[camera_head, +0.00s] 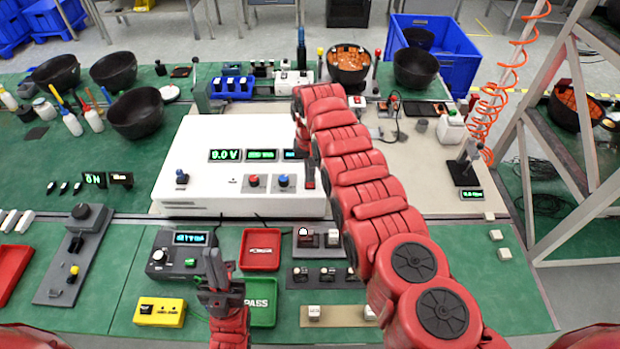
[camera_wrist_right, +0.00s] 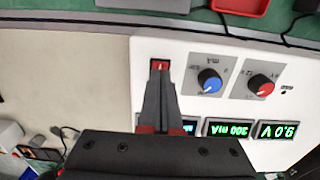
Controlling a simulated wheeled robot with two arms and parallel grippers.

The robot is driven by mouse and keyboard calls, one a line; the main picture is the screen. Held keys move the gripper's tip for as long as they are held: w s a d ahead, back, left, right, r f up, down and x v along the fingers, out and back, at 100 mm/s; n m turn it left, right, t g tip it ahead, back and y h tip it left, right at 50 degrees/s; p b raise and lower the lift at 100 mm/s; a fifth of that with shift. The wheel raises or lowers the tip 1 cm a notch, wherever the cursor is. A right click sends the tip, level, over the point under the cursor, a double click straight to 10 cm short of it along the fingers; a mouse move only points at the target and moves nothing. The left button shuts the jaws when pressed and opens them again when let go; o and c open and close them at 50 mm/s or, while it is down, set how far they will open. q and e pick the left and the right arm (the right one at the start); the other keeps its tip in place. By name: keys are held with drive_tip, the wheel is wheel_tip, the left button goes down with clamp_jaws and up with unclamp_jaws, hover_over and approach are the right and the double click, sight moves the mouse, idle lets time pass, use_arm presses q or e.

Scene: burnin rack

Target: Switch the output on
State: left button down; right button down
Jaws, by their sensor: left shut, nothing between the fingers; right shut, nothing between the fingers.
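The white power supply (camera_head: 225,150) stands mid-bench, its displays reading 9.0 V (camera_head: 225,155) and, in the upside-down right wrist view, 300 mA (camera_wrist_right: 228,129). A third display (camera_head: 292,154) is unreadable. A red knob (camera_wrist_right: 261,86) and a blue knob (camera_wrist_right: 209,80) are on its front. A small red switch (camera_wrist_right: 160,65) sits beside the blue knob; its on or off position cannot be told. My right gripper (camera_wrist_right: 161,78) is shut, its tips at or very near this switch; contact is unclear. My left gripper (camera_head: 221,284) is shut, in front of the supply.
A red tray (camera_head: 260,249) and a green PASS tray (camera_head: 261,303) lie near my left gripper. A grey meter box (camera_head: 181,254) and a yellow box (camera_head: 160,312) stand to its left. Black bowls and a blue crate (camera_head: 450,60) are at the back.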

sight(310, 185)
wheel_tip(310, 185, up, 4)
drive_tip(key=shift+f+p, duration=0.2)
drive_tip(key=shift+p, duration=0.8)
drive_tip(key=shift+s+r, duration=0.1)
drive_tip(key=shift+r, duration=0.8)
